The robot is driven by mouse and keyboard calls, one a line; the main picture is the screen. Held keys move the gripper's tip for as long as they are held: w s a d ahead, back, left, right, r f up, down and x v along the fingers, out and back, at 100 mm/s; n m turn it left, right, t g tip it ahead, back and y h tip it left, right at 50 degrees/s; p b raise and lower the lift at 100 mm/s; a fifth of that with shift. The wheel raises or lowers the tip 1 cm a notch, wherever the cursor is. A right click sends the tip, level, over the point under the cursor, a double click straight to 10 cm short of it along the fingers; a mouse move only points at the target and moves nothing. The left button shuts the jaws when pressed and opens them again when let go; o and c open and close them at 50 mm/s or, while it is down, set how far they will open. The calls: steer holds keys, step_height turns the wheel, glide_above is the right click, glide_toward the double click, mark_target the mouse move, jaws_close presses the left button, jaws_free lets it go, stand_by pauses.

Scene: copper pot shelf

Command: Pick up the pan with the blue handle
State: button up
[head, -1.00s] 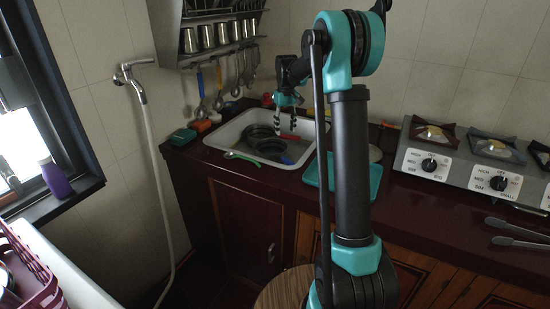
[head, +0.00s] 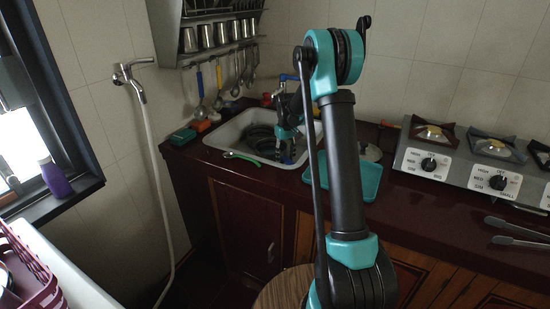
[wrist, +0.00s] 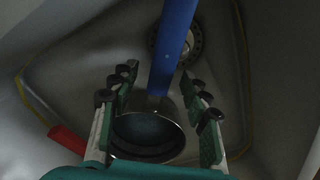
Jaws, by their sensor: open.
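A pan's blue handle (wrist: 172,45) runs from the top of the wrist view down between my fingers. It meets a small dark round pan (wrist: 150,135) low in that view, inside the sink. My gripper (wrist: 158,82) is open, with one finger on each side of the handle. I cannot tell whether either finger touches it. In the head view my gripper (head: 288,138) is down in the right part of the sink (head: 218,139), and the blue handle is mostly hidden there.
A green-handled utensil (head: 240,156) rests on the sink's front rim. A teal tray (head: 368,180) is right of the sink, and the stove (head: 470,165) is farther right.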

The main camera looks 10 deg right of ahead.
steer(key=shift+f, duration=0.8)
steer(key=shift+c, duration=0.4)
jaws_close()
